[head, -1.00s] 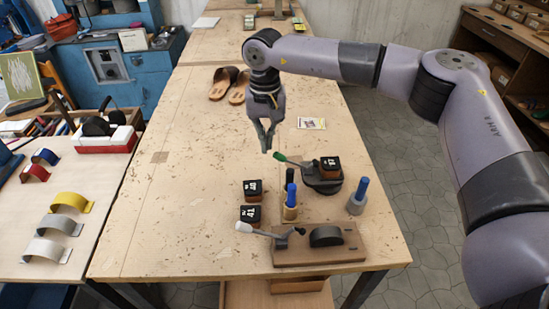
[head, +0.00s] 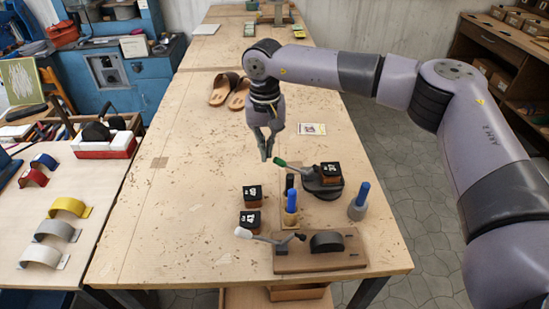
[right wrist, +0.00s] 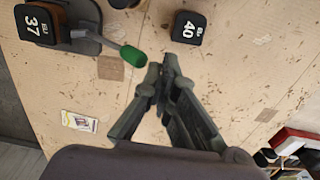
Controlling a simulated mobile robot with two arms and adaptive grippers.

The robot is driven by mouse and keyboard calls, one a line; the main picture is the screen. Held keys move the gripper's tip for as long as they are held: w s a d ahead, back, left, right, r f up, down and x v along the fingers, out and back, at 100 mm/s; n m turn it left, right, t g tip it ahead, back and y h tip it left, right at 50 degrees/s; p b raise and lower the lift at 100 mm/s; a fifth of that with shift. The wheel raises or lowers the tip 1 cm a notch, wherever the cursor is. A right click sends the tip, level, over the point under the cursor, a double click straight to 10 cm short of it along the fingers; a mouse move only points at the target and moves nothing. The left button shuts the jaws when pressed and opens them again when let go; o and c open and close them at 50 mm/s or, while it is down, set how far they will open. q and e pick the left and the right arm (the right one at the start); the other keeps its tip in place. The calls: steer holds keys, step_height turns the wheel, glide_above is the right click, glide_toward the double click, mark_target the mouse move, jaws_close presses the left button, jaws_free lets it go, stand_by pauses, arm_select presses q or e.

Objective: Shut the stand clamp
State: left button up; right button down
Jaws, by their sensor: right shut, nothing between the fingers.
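A dark round stand (head: 322,190) stands at the right of the bench with a black-topped brown block on it. A grey lever runs out from it to the left and ends in a green handle (head: 280,162). In the head view the lever looks tilted up toward the handle. My right gripper (head: 267,158) is shut and empty, just left of the green handle. In the right wrist view the fingertips (right wrist: 166,66) are beside the green handle (right wrist: 133,56), with a small gap in the picture. The block there reads 37 (right wrist: 38,24). My left gripper is out of view.
A brown board (head: 345,262) with a white-handled lever (head: 243,232) lies in front. Two black-topped blocks (head: 252,195) and blue-handled tools (head: 291,203) (head: 361,200) stand nearby. Sandals (head: 229,90) and a small card (head: 312,129) lie farther back. The bench's left middle is clear.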

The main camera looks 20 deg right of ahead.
steer(key=shift+f, duration=0.1)
stand_by(0.4)
steer(key=shift+f+b, duration=1.65)
steer(key=shift+f, duration=0.6)
